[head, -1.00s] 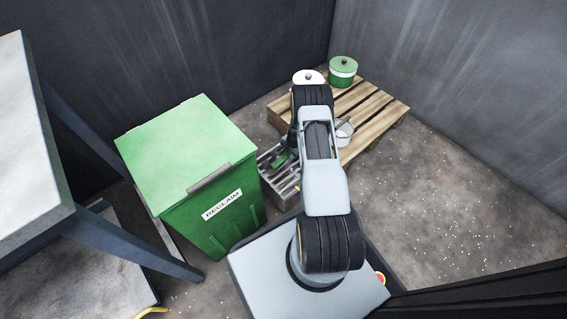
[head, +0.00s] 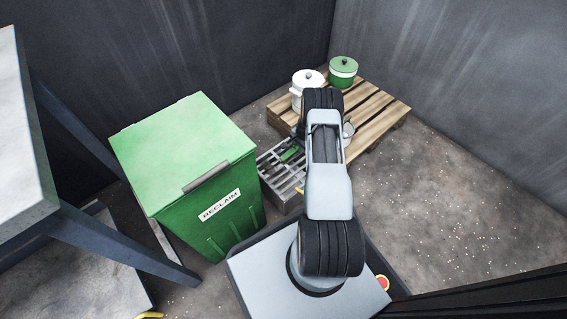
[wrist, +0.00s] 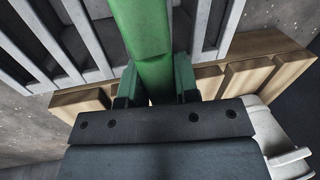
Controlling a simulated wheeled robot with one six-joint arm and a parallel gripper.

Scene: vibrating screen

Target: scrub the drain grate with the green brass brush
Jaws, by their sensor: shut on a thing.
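The drain grate (head: 283,188) is a grey slatted frame on the floor, between the green bin and the pallet. Its grey bars also fill the upper part of the wrist view (wrist: 88,38). The green brush (head: 292,153) shows as a small green piece over the far part of the grate. In the wrist view its green handle (wrist: 143,40) runs up between the fingers of my gripper (wrist: 155,88), which is shut on it. The bristles are hidden, so I cannot tell whether they touch the bars. My arm hides most of my gripper in the head view.
A green bin marked RECLAIM (head: 212,185) stands close left of the grate. Behind is a wooden pallet (head: 375,115) with a white lidded pot (head: 307,82) and a green lidded pot (head: 343,72). The floor at right is clear.

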